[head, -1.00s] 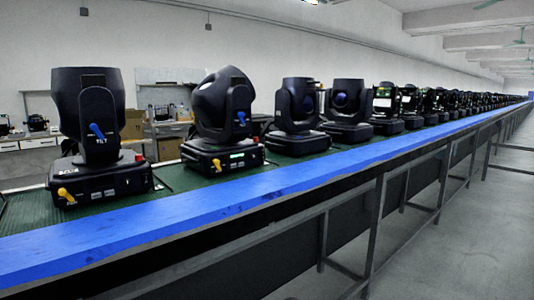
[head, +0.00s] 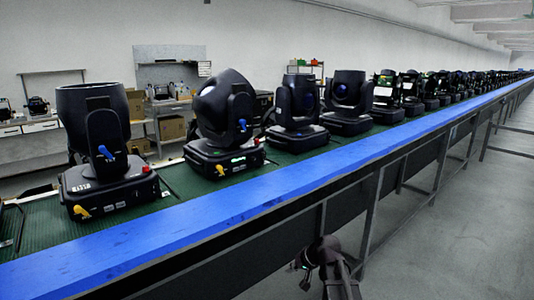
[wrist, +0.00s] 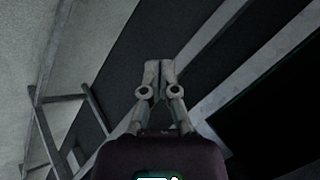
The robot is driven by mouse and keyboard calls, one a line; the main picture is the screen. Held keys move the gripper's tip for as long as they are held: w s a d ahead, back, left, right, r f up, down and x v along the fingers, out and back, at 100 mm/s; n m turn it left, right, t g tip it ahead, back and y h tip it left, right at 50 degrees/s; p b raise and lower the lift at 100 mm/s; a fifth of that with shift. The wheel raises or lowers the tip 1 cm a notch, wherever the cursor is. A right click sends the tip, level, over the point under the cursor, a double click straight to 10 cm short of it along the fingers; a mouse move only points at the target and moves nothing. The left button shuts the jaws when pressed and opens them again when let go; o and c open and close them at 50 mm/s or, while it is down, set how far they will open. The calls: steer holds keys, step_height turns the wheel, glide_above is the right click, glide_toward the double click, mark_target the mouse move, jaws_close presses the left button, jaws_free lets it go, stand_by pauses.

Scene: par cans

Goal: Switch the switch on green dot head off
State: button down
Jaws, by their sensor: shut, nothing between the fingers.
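Two black moving heads stand nearest on the line in the head view. The left head (head: 92,130) has a blue lever (head: 105,153) on its yoke, a yellow switch (head: 81,211) on its base and a red dot (head: 146,168). I cannot tell for certain which is the green dot head. My gripper (head: 301,268) is low in front of the line, apart from both heads. In the wrist view my gripper (wrist: 159,68) is shut and empty.
A blue rail (head: 240,205) runs along the front of the green conveyor (head: 120,232), between my gripper and the heads. Metal legs (head: 374,205) stand below it. More heads (head: 296,108) recede to the right. The grey floor (head: 450,250) at right is clear.

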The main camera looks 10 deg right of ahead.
mark_target(264, 157)
steer(key=w+d+r+m+t+p, duration=0.2)
steer(key=w+d+r+p, duration=0.2)
steer(key=r, duration=0.4)
steer(key=w+d+r+m+t+p, duration=0.2)
steer(key=w+d+r+t+p, duration=0.1)
steer(key=d+r, duration=0.4)
steer(key=w+d+r+m+t+y+p, duration=0.1)
steer(key=w+d+r+m+t+p, duration=0.1)
steer(key=w+d+r+p, duration=0.3)
steer(key=shift+w+d+r+t+p, duration=0.15)
steer(key=shift+w+r+t+p, duration=0.2)
steer(key=shift+r, duration=0.7)
steer(key=shift+d+r+t+p, duration=0.15)
steer(key=shift+r+p, duration=0.3)
steer(key=shift+r, duration=0.6)
steer(key=a+r+m+p, duration=0.1)
steer(key=a+r, duration=0.1)
steer(key=a, duration=0.2)
steer(key=w+a+r+m+y+p, duration=0.1)
steer(key=a+r, duration=0.1)
steer(key=a, duration=0.2)
steer(key=w+a+r+p, duration=0.1)
steer(key=a+r+p, duration=0.1)
steer(key=a, duration=0.2)
steer(key=shift+w+r+m+t, duration=0.1)
steer(key=shift+w+m+t, duration=0.05)
steer(key=shift+m+t, duration=0.25)
steer(key=shift+a+r, duration=0.1)
steer(key=shift+a, duration=0.3)
steer(key=shift+w, duration=0.1)
